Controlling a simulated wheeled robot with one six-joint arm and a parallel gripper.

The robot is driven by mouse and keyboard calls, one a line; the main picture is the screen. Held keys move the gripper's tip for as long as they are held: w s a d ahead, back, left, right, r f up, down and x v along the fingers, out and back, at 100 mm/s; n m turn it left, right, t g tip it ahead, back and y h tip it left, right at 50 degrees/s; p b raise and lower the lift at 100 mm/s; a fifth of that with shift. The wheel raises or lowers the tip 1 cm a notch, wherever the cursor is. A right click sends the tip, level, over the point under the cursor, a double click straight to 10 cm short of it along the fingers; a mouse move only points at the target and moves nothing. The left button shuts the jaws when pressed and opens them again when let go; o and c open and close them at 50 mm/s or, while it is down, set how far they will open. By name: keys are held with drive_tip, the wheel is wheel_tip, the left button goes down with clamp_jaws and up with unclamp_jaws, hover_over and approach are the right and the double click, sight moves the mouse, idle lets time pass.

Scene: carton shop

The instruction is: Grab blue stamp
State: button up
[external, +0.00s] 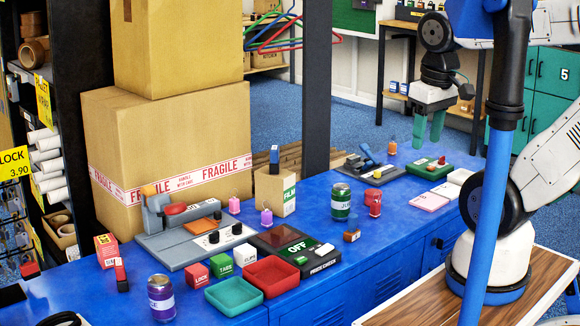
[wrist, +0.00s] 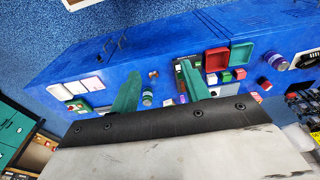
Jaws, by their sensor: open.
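A small stamp with a blue handle and dark lower part (external: 274,158) stands upright on top of a cardboard box marked FILM (external: 274,190), near the post at the back of the blue counter. I cannot make it out in the wrist view. My gripper (external: 430,130) hangs fingers-down above the right end of the counter, well to the right of the stamp and apart from it. Its two green fingers are spread with nothing between them; they also show in the wrist view (wrist: 162,82).
The blue counter (external: 385,240) holds a can (external: 341,201), a red figure-like item (external: 373,203), a red tray (external: 271,277), a green tray (external: 233,296) and a grey machine (external: 180,240). Large cartons (external: 175,150) stand behind the box at left. An orange-handled stamp (external: 391,147) stands at the back right.

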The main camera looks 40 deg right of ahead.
drive_tip(key=w+a+f+m+g+y, duration=0.3)
drive_tip(key=w+a+f+m+y, duration=0.2)
drive_tip(key=w+f+y, duration=0.1)
drive_tip(key=m+t+y, duration=0.5)
drive_tip(key=m+t, duration=0.5)
drive_tip(key=m, duration=0.8)
hover_over(353, 227)
drive_tip(key=s+a, duration=0.4)
drive_tip(key=a, duration=0.1)
wheel_tip(353, 227, down, 15)
drive_tip(key=d+f+m+t+h, duration=0.1)
drive_tip(key=d+f+m, duration=0.1)
drive_tip(key=f, duration=0.1)
drive_tip(key=d+f+m+t+h, duration=0.1)
drive_tip(key=d+f+m+h, duration=0.1)
drive_tip(key=d+f, duration=0.1)
drive_tip(key=d+f+m+t+h, duration=0.1)
drive_tip(key=d+f+m, duration=0.2)
drive_tip(key=shift+w+d+f, duration=0.1)
drive_tip(key=shift+f, duration=0.3)
drive_tip(key=shift+w+f, duration=0.15)
drive_tip(key=shift+f, duration=0.05)
drive_tip(key=shift+h, duration=0.3)
drive_tip(key=x, duration=0.7)
drive_tip(key=shift+w, duration=0.2)
clamp_jaws()
